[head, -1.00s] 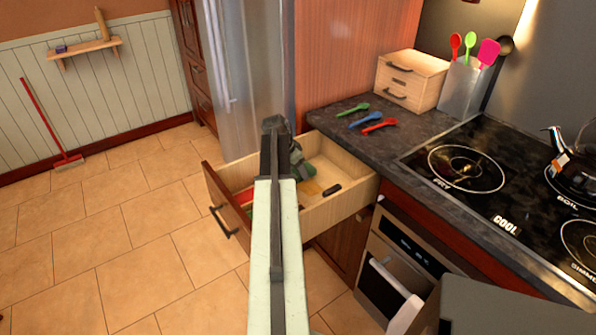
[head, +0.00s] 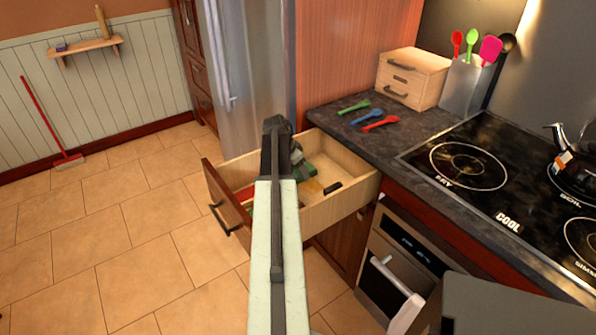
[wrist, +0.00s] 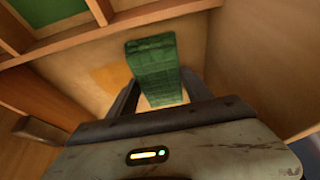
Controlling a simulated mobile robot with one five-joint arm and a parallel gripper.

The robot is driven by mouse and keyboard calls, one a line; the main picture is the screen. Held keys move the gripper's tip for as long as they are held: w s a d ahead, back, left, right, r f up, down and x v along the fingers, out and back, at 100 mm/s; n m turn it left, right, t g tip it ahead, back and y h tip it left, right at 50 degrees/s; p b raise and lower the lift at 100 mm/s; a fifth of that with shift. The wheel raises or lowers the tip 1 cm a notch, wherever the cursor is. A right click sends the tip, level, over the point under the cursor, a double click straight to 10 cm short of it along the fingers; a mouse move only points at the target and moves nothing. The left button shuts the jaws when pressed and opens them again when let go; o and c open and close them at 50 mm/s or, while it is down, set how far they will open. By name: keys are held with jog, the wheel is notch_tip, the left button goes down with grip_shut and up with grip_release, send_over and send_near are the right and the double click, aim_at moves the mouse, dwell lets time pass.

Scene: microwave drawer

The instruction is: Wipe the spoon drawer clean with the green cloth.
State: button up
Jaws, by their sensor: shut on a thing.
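The spoon drawer (head: 345,204) is pulled open below the counter, showing a pale wooden inside. My gripper (wrist: 160,92) is shut on the folded green cloth (wrist: 153,60), inside the drawer and over its floor. The cloth (head: 306,169) shows only partly in the head view, past my arm. In the wrist view, the cloth's lower end lies between the two fingers. A yellow-orange stain (wrist: 108,80) is on the drawer floor just left of the cloth. Whether the cloth presses on the floor I cannot tell.
A small dark piece (head: 333,188) lies in the drawer near its right wall. A red item (head: 244,194) is at its left end. Green, blue and red spoons (head: 366,118) lie on the counter, beside a small wooden drawer box (head: 413,78). The stove (head: 475,165) is at right.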

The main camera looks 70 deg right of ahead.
aim_at(309, 182)
jog(key=shift+s+a+r, duration=0.15)
jog(key=shift+s+a, duration=0.45)
jog(key=shift+s, duration=0.35)
jog(key=shift+s+a+f, duration=0.2)
jog(key=shift+s+a, duration=0.4)
jog(key=shift+s, duration=0.35)
jog(key=shift+s+a, duration=0.1)
jog(key=shift+s+a+r, duration=0.1)
jog(key=shift+s+a, duration=0.4)
jog(key=shift+s, duration=0.35)
